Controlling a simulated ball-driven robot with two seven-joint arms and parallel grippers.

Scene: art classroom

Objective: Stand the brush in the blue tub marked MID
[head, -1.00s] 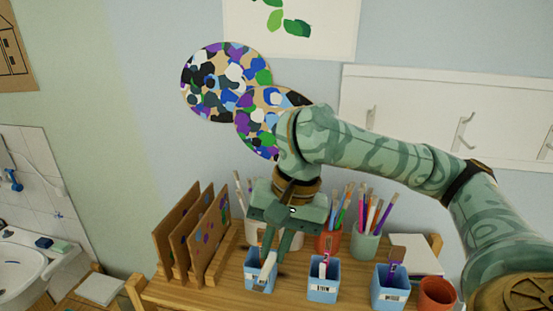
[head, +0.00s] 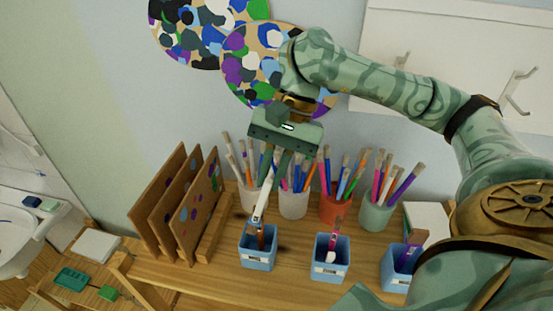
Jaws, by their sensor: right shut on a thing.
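My right gripper (head: 276,176) points down at the end of my arm, which comes in from the right. It is shut on a pale brush (head: 263,200). The brush slants down over the mouth of the left blue tub (head: 258,261); I cannot tell whether its lower end is inside. An orange-brown piece (head: 262,238) shows in that tub. A middle blue tub (head: 330,271) holds a pink and white item. A right blue tub (head: 394,282) holds a purple-handled brush and is partly hidden by my arm. The tub labels are too small to read surely. My left gripper is not in view.
Behind the tubs stand white pots (head: 293,204), a terracotta pot (head: 336,210) and a grey-green pot (head: 376,216), full of brushes. Upright brown boards (head: 180,205) stand at the left of the wooden table (head: 205,278). A sink (head: 18,235) is further left.

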